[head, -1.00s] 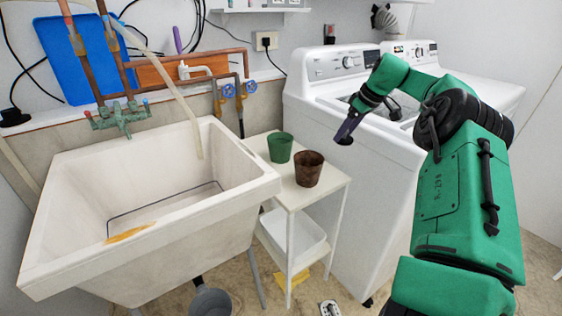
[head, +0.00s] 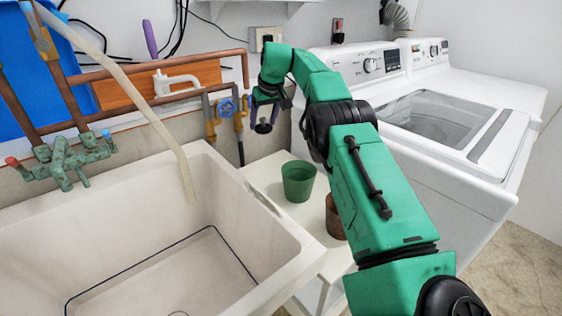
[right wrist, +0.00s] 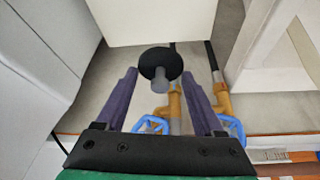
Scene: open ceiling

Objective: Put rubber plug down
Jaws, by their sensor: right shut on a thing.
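The rubber plug (head: 263,128), a black disc, is at the tips of my right gripper (head: 264,110). In the right wrist view the plug (right wrist: 160,62) shows its black disc and a short grey stem between the two purple fingers of my right gripper (right wrist: 161,80). The gripper is shut on it. It hangs in the air near the wall, by the blue-handled valves and behind the small white table (head: 262,178). The exact contact of the fingers on the plug is hard to see. My left gripper is out of view.
A green pot (head: 298,182) stands on the table, and a brown pot (head: 334,218) is partly hidden by my right arm. A large white sink (head: 215,215) is at the left. Blue valves (head: 226,107) and copper pipes line the wall. White washing machines (head: 430,110) stand at the right.

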